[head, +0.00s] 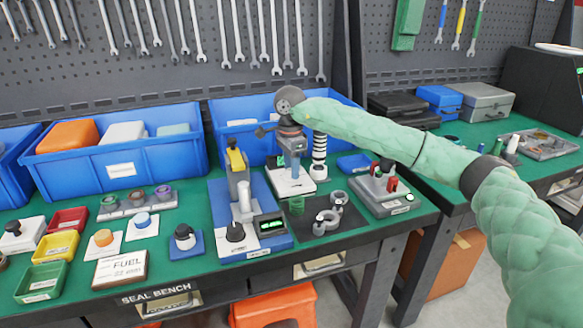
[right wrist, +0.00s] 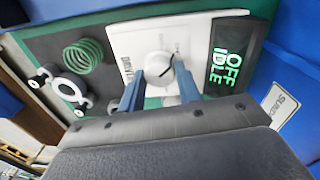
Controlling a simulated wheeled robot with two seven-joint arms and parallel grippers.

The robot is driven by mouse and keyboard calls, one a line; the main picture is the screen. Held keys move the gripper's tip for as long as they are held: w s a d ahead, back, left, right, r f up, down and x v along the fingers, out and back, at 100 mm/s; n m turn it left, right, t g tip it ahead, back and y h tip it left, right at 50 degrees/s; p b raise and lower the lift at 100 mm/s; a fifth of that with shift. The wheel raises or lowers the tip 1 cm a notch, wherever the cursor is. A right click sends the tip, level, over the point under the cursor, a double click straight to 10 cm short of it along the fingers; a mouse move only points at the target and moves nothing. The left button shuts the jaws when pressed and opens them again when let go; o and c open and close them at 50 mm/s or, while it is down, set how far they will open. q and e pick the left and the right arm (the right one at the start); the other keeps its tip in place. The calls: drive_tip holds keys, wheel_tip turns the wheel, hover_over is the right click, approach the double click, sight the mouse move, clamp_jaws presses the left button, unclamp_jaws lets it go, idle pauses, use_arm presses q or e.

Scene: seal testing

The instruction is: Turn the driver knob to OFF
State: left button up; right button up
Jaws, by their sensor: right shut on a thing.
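The driver knob (right wrist: 158,66) is a round white knob with a dark pointer line, on a white plate (right wrist: 124,42) marked with lettering that is only partly legible. A dark display (right wrist: 236,50) beside the plate reads OFF and IDLE in green. My right gripper (right wrist: 159,84) has its blue fingers on either side of the knob and is shut on it. In the head view, the right gripper (head: 294,170) points down onto the white plate (head: 291,187), and the fingers hide the knob. My left gripper is in neither view.
A green spring (head: 296,206) and grey clamp halves (head: 327,221) lie in front of the plate. A black-and-white striped post (head: 319,150) stands close to its right. A blue press station (head: 222,220) is to the left, with blue bins (head: 115,168) behind.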

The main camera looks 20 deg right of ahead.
drive_tip(key=o, duration=1)
drive_tip(key=shift+c, duration=0.2)
drive_tip(key=shift+r, duration=0.1)
drive_tip(key=shift+w+r, duration=0.2)
drive_tip(key=shift+r, duration=3.55)
